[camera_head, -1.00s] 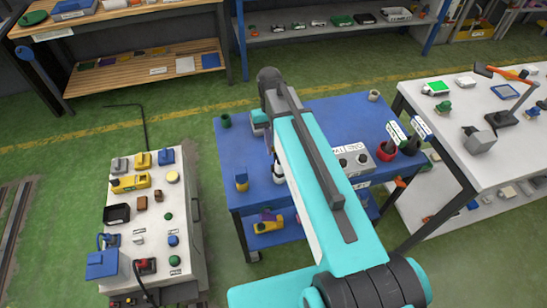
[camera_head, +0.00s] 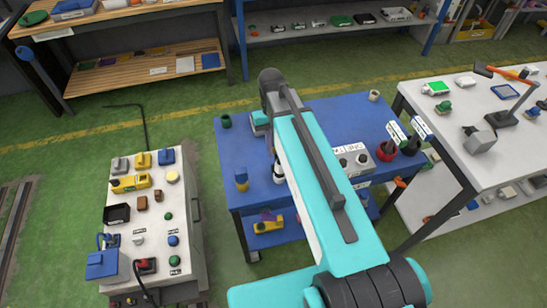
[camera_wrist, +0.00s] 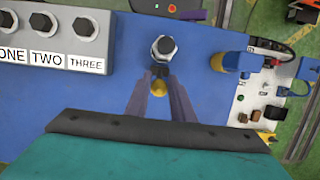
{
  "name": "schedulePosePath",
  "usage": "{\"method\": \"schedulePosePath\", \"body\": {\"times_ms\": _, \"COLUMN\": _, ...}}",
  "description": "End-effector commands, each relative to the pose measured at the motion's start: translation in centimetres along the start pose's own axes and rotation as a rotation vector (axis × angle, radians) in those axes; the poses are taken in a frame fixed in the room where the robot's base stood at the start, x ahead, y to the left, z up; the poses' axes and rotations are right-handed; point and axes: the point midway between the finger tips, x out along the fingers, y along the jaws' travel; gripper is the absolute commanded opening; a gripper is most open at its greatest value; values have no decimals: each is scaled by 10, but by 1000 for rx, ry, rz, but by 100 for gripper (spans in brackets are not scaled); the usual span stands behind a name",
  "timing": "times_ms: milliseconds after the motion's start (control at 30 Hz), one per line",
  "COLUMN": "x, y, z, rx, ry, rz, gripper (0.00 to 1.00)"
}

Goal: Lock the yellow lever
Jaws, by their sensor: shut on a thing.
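In the wrist view, the yellow lever shows as a small rounded yellow end (camera_wrist: 158,88) between my fingers, below a silver hex-headed post (camera_wrist: 164,47) on the blue table (camera_wrist: 105,95). My gripper (camera_wrist: 160,76) is shut on it, with a finger on each side. The lever's shaft is mostly hidden, so its angle cannot be told. In the head view, my arm hides the gripper and the lever over the blue table (camera_head: 240,150); part of a pale fitting (camera_head: 278,172) shows beside the arm.
A grey block labelled ONE, TWO, THREE (camera_wrist: 55,35) stands left of the post in the wrist view. A blue and yellow cylinder (camera_head: 241,180) stands near the table's left edge. A white cart (camera_head: 150,220) is left, and a white table (camera_head: 450,130) right.

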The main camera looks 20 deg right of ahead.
Motion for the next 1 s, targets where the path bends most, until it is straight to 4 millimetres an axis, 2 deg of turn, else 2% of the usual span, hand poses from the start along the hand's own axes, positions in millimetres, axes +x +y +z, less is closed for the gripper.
{"method": "schedulePosePath", "body": {"times_ms": 733, "x": 2, "y": 1, "z": 17, "rx": 2, "ry": -4, "rz": 3, "gripper": 9}}
{"method": "schedulePosePath", "body": {"times_ms": 1000, "x": 2, "y": 1, "z": 17, "rx": 1, "ry": -4, "rz": 2, "gripper": 9}}
